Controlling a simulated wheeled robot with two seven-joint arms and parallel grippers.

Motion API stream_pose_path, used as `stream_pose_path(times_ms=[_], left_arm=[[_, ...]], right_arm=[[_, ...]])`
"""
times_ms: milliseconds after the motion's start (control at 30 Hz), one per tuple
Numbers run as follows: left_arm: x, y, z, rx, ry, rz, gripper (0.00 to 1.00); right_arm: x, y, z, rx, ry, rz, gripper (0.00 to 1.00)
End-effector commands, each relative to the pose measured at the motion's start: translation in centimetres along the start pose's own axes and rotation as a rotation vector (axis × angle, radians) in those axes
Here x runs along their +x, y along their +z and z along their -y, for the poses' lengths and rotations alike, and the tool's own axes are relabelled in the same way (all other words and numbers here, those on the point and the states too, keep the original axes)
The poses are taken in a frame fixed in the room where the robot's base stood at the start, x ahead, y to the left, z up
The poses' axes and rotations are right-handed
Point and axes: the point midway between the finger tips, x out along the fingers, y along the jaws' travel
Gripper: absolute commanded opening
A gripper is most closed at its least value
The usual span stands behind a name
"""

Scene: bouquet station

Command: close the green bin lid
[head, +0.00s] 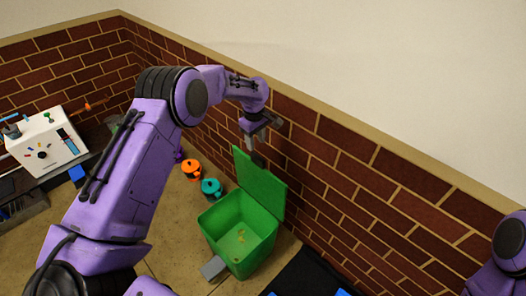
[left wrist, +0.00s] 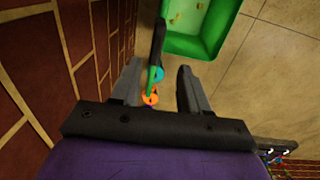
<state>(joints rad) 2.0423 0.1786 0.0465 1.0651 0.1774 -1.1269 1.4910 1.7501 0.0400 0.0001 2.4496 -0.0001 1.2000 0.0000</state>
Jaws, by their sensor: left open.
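The green bin (head: 223,228) stands on the floor by the brick wall with its lid (head: 264,188) raised upright on the wall side. A few small yellowish bits lie inside the bin. My left gripper (head: 264,133) is open and empty, above the lid's top edge. In the left wrist view the lid (left wrist: 153,76) shows nearly edge-on between the two fingers (left wrist: 158,82); I cannot tell whether they touch it. The bin (left wrist: 218,42) is at the top of that view. My right gripper is not in view; part of my right arm shows at the right edge.
A grey pedal (head: 213,268) juts from the bin's front. A teal pot (head: 211,189) and an orange pot (head: 191,169) stand beyond the bin. The brick wall (head: 340,180) runs close behind the lid. A white panelled box (head: 46,142) is at the far left.

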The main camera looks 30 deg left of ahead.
Motion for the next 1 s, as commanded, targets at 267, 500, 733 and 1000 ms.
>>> stream_pose_path(times_ms=[267,500,733,1000], left_arm=[[5.0,0.8,-0.6,0.014,-0.008,0.001,0.45],[9.2,0.9,-0.7,0.018,-0.005,0.000,0.45],[10.2,0.8,-0.6,0.017,-0.004,-0.001,0.45],[10.2,0.7,-0.6,0.015,-0.005,-0.001,0.02]], right_arm=[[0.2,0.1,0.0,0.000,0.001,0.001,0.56],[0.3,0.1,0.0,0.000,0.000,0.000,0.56],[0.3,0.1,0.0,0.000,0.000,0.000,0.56],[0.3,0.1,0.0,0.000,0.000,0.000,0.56]])
